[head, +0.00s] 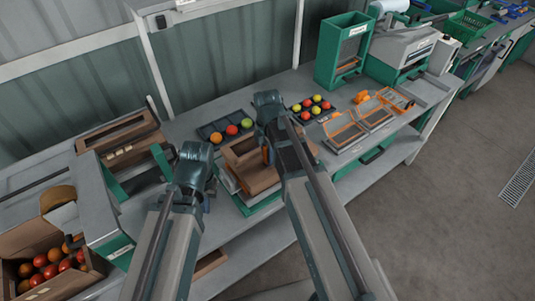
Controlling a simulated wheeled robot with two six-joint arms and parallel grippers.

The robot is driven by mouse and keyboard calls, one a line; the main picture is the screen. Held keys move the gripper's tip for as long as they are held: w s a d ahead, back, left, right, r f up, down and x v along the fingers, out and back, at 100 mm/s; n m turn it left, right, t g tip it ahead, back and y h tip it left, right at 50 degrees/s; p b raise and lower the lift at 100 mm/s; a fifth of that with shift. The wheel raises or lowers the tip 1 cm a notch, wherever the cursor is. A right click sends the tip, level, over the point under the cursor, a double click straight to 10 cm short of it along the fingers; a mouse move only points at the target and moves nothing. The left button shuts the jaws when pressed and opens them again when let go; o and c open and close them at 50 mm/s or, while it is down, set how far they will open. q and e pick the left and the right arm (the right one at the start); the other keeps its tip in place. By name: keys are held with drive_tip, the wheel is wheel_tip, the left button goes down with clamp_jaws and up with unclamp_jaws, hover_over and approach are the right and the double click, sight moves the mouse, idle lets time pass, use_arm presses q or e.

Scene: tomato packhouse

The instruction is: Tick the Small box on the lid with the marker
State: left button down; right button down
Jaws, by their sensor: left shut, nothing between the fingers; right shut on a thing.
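A brown cardboard box (247,176) stands on the bench at the middle, partly behind my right arm. I cannot make out a lid with a Small box on it or any print. My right gripper (267,143) is over the box's right part, mostly hidden by its own wrist and arm. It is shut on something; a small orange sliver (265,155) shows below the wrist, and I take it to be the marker. My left gripper (203,185) is shut and empty, left of the box, its fingers largely hidden by its wrist.
Dark trays of tomatoes (225,130) (312,108) lie behind the box. Orange-framed racks (360,125) lie to the right, with a green dispenser (343,50) behind. A carton of tomatoes (25,242) is at lower left.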

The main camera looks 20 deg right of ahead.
drive_tip(key=shift+w+d, duration=0.25)
drive_tip(key=shift+w, duration=0.3)
drive_tip(key=shift+s+a, duration=0.25)
drive_tip(key=shift+s, duration=0.25)
idle(0.4)
drive_tip(key=shift+r, duration=0.1)
wheel_tip(320, 180, up, 6)
drive_tip(key=p, duration=0.6)
idle(0.6)
